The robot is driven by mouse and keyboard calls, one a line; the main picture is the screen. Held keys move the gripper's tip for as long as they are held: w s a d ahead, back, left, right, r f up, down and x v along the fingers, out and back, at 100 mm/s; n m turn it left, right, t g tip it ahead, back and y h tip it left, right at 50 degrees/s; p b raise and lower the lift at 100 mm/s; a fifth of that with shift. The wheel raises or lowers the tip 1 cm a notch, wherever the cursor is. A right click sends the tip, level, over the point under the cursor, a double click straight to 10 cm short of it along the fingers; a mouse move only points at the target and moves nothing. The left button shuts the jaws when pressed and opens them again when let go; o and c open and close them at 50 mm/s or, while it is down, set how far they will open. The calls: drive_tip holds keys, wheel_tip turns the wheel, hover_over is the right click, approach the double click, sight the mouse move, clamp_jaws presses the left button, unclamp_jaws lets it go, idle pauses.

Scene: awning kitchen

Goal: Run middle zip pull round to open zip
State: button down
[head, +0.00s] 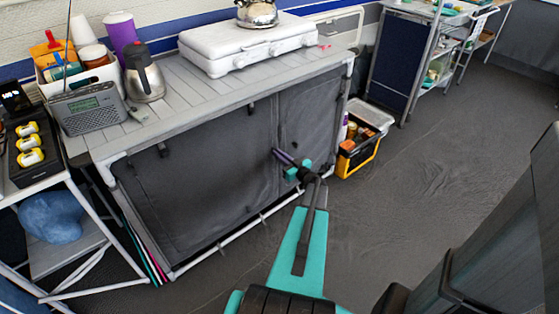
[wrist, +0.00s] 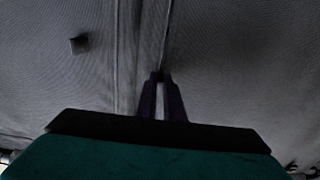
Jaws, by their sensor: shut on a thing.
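The grey fabric front of the camp kitchen unit (head: 210,160) has zipped panels under a slatted top. My gripper (head: 279,153) is at the panel front, near the vertical seam between the wide left panel and the narrower right panel. In the wrist view, the two dark fingers (wrist: 161,77) are close together against the fabric, beside a vertical seam (wrist: 139,50). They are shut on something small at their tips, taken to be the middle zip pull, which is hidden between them. The fabric (wrist: 240,60) looks closed on both sides of the seam.
A white stove (head: 245,42) with a kettle (head: 257,13), a steel jug (head: 145,78) and a radio (head: 88,108) stand on top. A yellow-black crate (head: 358,155) stands right of the unit. The floor (head: 430,150) to the right is clear.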

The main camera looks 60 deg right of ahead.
wheel_tip(320, 180, up, 25)
drive_tip(key=p, duration=1.3)
drive_tip(key=shift+d+r, duration=0.1)
drive_tip(key=c, duration=1.9)
unclamp_jaws()
drive_tip(key=shift+o, duration=0.2)
drive_tip(key=shift+s, duration=0.1)
drive_tip(key=b+v, duration=0.1)
drive_tip(key=v, duration=1.2)
drive_tip(key=shift+s+a+b, duration=0.25)
drive_tip(key=shift+s+b, duration=0.05)
drive_tip(key=shift+s, duration=0.05)
